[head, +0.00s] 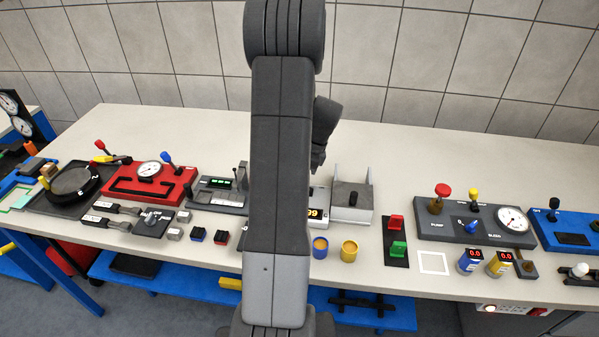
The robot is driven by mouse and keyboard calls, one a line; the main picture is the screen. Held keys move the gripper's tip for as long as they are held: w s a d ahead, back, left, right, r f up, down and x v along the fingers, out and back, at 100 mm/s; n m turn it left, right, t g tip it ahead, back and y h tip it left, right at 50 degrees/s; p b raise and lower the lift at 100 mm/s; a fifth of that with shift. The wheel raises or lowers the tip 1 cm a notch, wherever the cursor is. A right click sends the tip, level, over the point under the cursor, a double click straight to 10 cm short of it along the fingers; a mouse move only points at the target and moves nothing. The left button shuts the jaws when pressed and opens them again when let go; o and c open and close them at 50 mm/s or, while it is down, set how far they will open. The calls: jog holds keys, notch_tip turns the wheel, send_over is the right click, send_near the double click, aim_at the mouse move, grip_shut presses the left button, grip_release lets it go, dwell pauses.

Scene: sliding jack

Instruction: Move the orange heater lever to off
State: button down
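An orange handle-like part (30,148) stands at the far left of the bench, by a blue device (14,178). It is small, and I cannot tell for certain that it is the heater lever or read any off marking. My gripper (317,160) is partly hidden behind my own arm, near the middle of the bench and far to the right of the orange part. Its fingers are too small and dark to tell whether they are open or shut.
A black round device (73,183), a red gauge panel (147,186) and a grey display unit (217,193) stand left of my arm. A grey box (352,198), blue and yellow cups and a pump panel (475,226) are to the right. The bench back is clear.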

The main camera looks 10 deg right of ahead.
jog(key=shift+a, duration=0.1)
dwell(0.4)
jog(key=c, duration=1.2)
grip_release()
jog(key=b+v, duration=0.2)
jog(key=v, duration=1.1)
jog(key=shift+w+r, duration=0.15)
jog(key=shift+r, duration=0.25)
jog(key=p+x, duration=0.2)
jog(key=x, duration=1.2)
